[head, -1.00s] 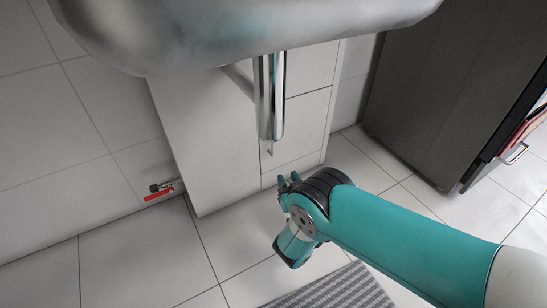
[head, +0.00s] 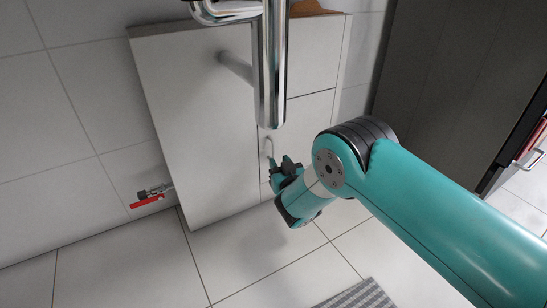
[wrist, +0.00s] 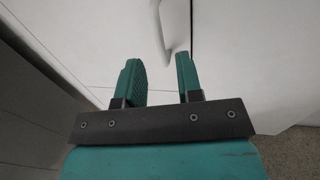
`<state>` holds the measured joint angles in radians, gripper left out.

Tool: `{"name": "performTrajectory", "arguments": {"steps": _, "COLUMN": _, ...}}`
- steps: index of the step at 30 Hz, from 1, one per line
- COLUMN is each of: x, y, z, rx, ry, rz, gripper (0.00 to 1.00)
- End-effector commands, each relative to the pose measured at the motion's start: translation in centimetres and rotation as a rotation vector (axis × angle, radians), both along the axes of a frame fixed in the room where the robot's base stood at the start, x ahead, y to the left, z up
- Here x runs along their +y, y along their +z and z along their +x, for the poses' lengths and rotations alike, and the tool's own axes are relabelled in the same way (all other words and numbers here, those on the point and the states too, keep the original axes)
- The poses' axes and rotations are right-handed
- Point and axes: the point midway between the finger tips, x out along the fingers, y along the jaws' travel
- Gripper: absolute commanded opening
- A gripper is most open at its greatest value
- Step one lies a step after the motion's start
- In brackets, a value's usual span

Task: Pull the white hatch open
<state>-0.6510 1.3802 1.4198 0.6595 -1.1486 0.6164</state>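The white hatch (head: 308,122) is the lower front panel of a white cabinet and looks closed. Its small pale handle (head: 268,147) stands near the panel's left edge, partly behind the metal drain pipe. My gripper (head: 279,163) is just below and right of the handle, apart from it. In the wrist view, my gripper (wrist: 160,62) has its two teal fingers spread with nothing between them. The handle (wrist: 172,24) shows ahead, beyond the fingertips, roughly in line with the gap.
A shiny drain pipe (head: 271,75) hangs in front of the cabinet. The cabinet's broad white side (head: 195,125) faces left. A red-handled valve (head: 148,199) is on the tiled wall. A dark appliance (head: 450,85) stands right. A striped mat (head: 360,297) lies on the floor.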

Motion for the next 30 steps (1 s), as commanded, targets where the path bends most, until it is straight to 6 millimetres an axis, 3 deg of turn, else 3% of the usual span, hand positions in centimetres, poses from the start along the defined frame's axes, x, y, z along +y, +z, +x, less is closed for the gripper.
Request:
{"name": "performTrajectory", "arguments": {"steps": 10, "x": 1.9, "y": -0.3, "z": 4.6, "rx": -0.001, "ry": -0.003, "rz": 0.002, "gripper": 0.33}}
{"name": "performTrajectory", "arguments": {"steps": 22, "x": 2.3, "y": 0.0, "z": 5.3, "rx": 0.000, "ry": 0.001, "rz": -0.001, "gripper": 0.33}}
{"name": "performTrajectory", "arguments": {"steps": 27, "x": 2.3, "y": 0.0, "z": 5.3, "rx": 0.001, "ry": 0.001, "rz": -0.001, "gripper": 0.00}}
{"name": "performTrajectory", "arguments": {"steps": 30, "x": 2.3, "y": 0.0, "z": 5.3, "rx": 0.001, "ry": 0.001, "rz": -0.001, "gripper": 0.00}}
